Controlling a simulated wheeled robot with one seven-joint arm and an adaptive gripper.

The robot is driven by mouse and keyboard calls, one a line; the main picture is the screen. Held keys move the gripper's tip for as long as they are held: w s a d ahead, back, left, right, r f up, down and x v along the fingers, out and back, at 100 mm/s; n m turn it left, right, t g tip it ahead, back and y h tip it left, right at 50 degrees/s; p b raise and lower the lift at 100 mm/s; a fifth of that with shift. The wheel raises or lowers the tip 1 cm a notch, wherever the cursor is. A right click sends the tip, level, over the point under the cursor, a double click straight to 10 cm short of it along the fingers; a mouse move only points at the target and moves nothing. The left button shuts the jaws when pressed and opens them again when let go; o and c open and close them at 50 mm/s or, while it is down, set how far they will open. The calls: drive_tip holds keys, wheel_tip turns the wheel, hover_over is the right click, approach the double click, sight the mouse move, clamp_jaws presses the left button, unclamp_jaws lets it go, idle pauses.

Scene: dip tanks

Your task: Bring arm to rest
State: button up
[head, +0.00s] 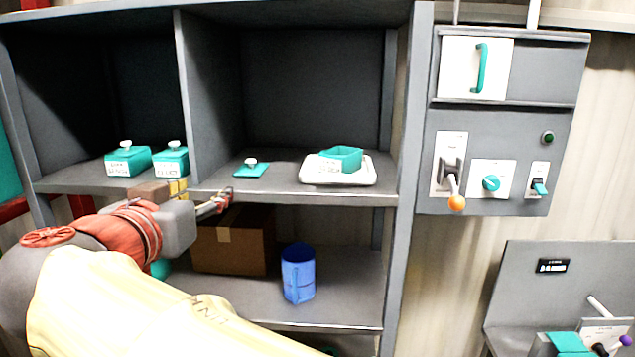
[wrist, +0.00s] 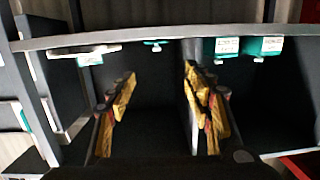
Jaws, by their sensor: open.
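My gripper (head: 218,203) is in front of the grey shelf unit, near the front edge of its middle shelf board (head: 300,192). In the wrist view its two yellow-padded fingers (wrist: 162,98) stand wide apart with nothing between them. My arm reaches in from the lower left of the head view. The wrist view is upside down, with the shelf's items at its top. No item touches the fingers as far as I can see.
Two lidded teal boxes (head: 128,160) stand left of the divider. Right of it are a loose teal lid (head: 251,170) and an open teal box (head: 345,157) on a white tray (head: 312,174). A control panel (head: 520,180) hangs right.

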drive_tip(key=s+d+f+n+g+b, duration=0.1)
drive_tip(key=s+d+f+n+g, duration=0.15)
drive_tip(key=f, duration=0.55)
drive_tip(key=s+d+f+n+g, duration=0.1)
drive_tip(key=d+f+n+g, duration=0.15)
drive_tip(key=f, duration=0.45)
drive_tip(key=s+d+f+n+g+b, duration=0.15)
drive_tip(key=f+n, duration=0.25)
drive_tip(key=f, duration=0.4)
drive_tip(key=s+d+f+m+g+b, duration=0.1)
drive_tip(key=s+d+f+m+b, duration=0.1)
drive_tip(key=d+f, duration=0.5)
drive_tip(key=s+d+f+m+g+b, duration=0.2)
drive_tip(key=s+d+f+b, duration=0.3)
drive_tip(key=d, duration=0.8)
drive_tip(key=s+d+f+m+g+b, duration=0.1)
drive_tip(key=s+d+f+m+b, duration=0.2)
drive_tip(key=s+d+f, duration=0.3)
drive_tip(key=d+f+m, duration=0.1)
drive_tip(key=d+f, duration=0.4)
drive_tip(key=shift+s+y, duration=0.3)
drive_tip(key=shift+s, duration=0.1)
drive_tip(key=shift+d, duration=0.1)
